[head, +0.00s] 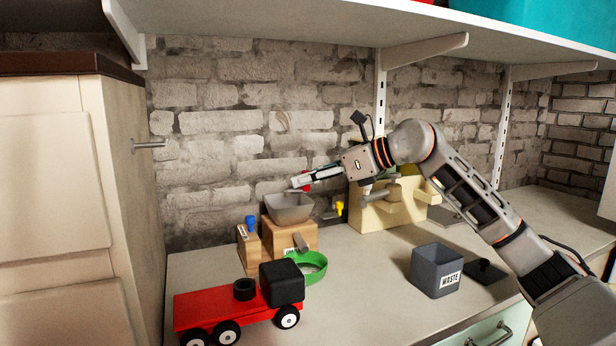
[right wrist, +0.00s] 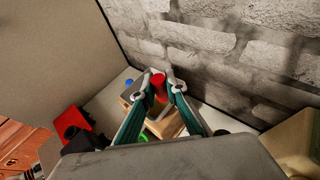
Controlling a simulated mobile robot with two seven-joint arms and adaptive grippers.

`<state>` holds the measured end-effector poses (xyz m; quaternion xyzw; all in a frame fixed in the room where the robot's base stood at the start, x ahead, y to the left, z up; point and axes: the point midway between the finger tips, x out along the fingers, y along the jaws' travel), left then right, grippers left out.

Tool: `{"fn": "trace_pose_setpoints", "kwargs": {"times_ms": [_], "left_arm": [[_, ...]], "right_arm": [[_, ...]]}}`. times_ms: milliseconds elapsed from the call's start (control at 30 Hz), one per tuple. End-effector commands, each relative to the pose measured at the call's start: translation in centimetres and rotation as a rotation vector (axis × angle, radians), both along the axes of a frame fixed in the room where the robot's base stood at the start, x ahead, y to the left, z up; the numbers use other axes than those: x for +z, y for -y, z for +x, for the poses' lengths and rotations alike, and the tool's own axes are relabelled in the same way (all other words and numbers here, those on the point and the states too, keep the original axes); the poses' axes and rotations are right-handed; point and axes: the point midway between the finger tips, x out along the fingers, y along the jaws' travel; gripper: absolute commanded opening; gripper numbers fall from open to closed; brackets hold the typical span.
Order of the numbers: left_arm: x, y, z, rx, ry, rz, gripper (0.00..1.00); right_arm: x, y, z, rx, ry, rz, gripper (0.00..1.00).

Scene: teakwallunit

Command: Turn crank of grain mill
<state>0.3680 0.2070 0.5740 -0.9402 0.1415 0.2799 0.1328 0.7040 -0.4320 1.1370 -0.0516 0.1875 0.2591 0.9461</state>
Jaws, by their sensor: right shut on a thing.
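The grain mill (head: 304,234) is a wooden block with a grey hopper (head: 289,208) on top and a short spout at its front. It stands on the worktop near the brick wall. A red knob (head: 306,180), apparently the crank's handle, shows above the hopper. My right gripper (head: 300,182) reaches in from the right above the mill. In the right wrist view its fingertips (right wrist: 159,84) close around the red knob (right wrist: 158,86), with the wooden mill below. The crank's arm is mostly hidden. My left gripper is not in view.
A green bowl (head: 314,268) sits under the spout. A red toy truck (head: 215,307) stands in front, a small wooden block with a blue knob (head: 250,224) at left. A grey WASTE bin (head: 434,271) stands right, with free worktop between. A shelf (head: 300,22) hangs above.

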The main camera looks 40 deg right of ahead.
Motion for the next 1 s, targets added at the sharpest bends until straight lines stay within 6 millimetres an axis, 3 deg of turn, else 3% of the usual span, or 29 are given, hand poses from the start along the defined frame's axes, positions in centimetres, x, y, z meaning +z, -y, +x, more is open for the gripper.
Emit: {"fn": "trace_pose_setpoints", "kwargs": {"times_ms": [33, 167, 467, 1000], "left_arm": [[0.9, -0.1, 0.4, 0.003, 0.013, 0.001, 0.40], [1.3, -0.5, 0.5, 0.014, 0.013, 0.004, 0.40], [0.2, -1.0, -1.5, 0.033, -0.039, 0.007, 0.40], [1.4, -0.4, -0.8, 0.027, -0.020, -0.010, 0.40]], "right_arm": [[0.7, 0.1, -0.1, 0.021, 0.002, 0.004, 0.00], [1.0, 0.2, 0.2, 0.098, 0.004, 0.005, 0.00], [0.7, 0.3, 1.1, 0.287, 0.001, 0.005, 0.00], [0.0, 0.3, 1.9, 0.464, -0.001, -0.001, 0.00]]}}
